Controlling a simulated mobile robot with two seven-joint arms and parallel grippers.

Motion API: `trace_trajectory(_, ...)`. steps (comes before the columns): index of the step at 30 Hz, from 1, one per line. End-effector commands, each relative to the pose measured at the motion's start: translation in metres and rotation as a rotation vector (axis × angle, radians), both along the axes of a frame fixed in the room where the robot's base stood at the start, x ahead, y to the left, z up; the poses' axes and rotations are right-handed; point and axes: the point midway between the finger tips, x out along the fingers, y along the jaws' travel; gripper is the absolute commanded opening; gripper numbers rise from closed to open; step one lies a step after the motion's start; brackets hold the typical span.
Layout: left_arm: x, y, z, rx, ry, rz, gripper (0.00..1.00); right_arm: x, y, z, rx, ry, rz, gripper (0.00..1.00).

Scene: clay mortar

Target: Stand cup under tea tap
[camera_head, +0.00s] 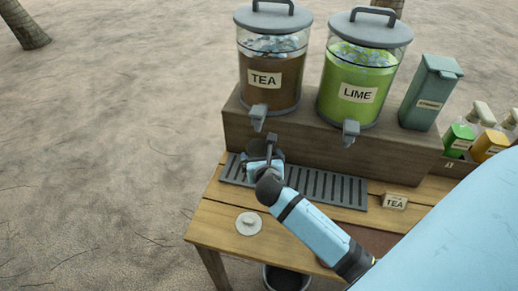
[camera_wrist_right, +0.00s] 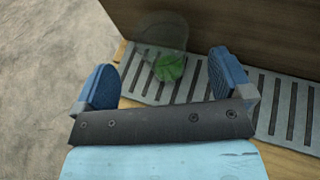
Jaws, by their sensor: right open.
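A clear cup (camera_wrist_right: 172,45) with a green leaf-like piece in it stands upright on the slotted drip tray (camera_wrist_right: 189,88), against the wooden riser. In the head view the tray (camera_head: 330,186) lies below the tea tap (camera_head: 258,116), and my gripper mostly hides the cup. The tea dispenser (camera_head: 271,72) holds brown liquid. My right gripper (camera_head: 262,147) is open just below the tea tap, at the tray's left end. In the wrist view its blue fingers (camera_wrist_right: 162,63) are spread, with the cup beyond the gap between them and apart from both. My left gripper does not show.
A lime dispenser (camera_head: 355,80) stands right of the tea one on the wooden riser (camera_head: 300,141). A grey-green box (camera_head: 430,92) and several bottles are farther right. A white disc (camera_head: 249,223) and a TEA card (camera_head: 394,201) are on the table. A dark bucket (camera_head: 286,279) stands below.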

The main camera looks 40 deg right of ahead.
Motion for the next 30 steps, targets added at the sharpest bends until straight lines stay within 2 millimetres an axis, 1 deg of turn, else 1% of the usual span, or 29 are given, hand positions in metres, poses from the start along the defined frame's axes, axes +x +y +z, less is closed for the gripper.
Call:
trace_trajectory(1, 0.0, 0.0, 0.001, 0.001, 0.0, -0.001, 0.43, -0.009, 0.005, 0.004, 0.001, 0.001, 0.002, 0.98)
trace_trajectory(3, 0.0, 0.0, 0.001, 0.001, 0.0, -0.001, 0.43, -0.018, 0.009, 0.008, 0.0, 0.0, 0.0, 0.98)
trace_trajectory(6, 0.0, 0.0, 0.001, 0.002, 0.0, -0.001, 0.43, -0.028, 0.014, 0.012, 0.001, -0.001, 0.001, 0.98)
trace_trajectory(9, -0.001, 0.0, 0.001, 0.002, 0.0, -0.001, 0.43, -0.034, 0.017, 0.014, 0.001, 0.0, 0.0, 0.98)
trace_trajectory(26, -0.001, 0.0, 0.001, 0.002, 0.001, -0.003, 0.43, -0.035, 0.018, 0.015, 0.0, -0.001, -0.001, 0.98)
trace_trajectory(28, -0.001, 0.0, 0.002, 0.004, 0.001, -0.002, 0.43, -0.036, 0.019, 0.015, 0.015, -0.003, -0.001, 0.98)
trace_trajectory(30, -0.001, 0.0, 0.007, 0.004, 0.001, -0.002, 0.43, -0.039, 0.022, 0.013, 0.075, -0.014, -0.004, 0.98)
